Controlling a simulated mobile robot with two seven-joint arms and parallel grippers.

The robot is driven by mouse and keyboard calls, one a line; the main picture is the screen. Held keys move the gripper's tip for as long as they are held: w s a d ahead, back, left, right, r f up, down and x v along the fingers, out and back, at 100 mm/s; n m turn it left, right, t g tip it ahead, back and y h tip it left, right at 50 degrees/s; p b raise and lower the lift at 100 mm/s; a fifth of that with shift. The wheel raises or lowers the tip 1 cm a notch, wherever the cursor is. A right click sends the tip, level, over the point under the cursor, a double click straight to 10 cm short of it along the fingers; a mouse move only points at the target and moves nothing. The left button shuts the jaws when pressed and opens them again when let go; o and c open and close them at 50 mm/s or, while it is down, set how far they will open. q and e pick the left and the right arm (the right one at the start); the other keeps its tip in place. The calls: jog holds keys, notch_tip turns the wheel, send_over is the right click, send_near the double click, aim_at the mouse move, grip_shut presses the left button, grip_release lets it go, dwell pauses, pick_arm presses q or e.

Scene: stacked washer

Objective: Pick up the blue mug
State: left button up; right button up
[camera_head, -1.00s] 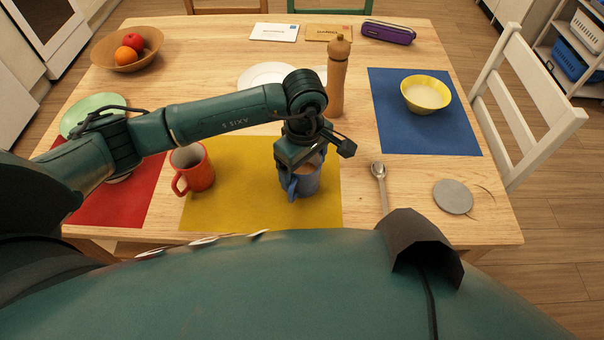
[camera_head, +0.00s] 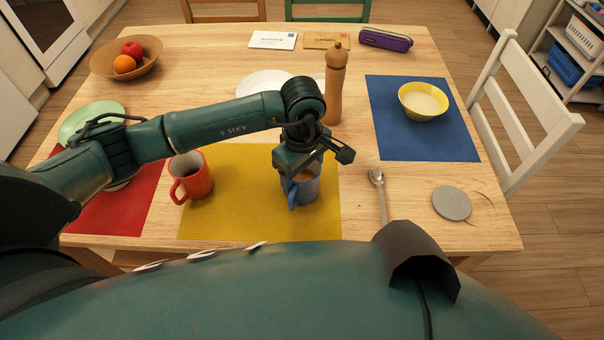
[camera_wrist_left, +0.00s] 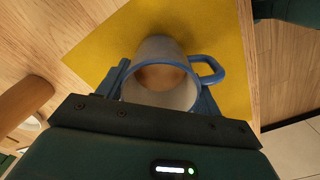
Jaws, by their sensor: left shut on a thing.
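The blue mug (camera_head: 304,190) is upright over the right part of the yellow mat (camera_head: 235,217), its handle toward me. It has a pale inside with brown in it. My left gripper (camera_head: 301,174) comes down on it from above and is shut on it. In the left wrist view the mug (camera_wrist_left: 160,80) sits between the two fingers (camera_wrist_left: 163,92), with its handle out to the right. I cannot tell whether its base touches the mat. My right gripper is not in view.
A red mug (camera_head: 192,178) stands left on the yellow mat. A wooden pepper mill (camera_head: 335,88) stands close behind my left gripper, by a white plate (camera_head: 262,82). A spoon (camera_head: 380,195) and grey coaster (camera_head: 451,203) lie to the right. A yellow bowl (camera_head: 424,101) is on the blue mat (camera_head: 400,145).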

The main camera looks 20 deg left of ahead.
pick_arm(q)
notch_tip(320, 180, up, 10)
jog(key=shift+b, duration=0.35)
dwell(0.6)
dwell(1.5)
jog(key=shift+d, duration=0.1)
dwell(1.2)
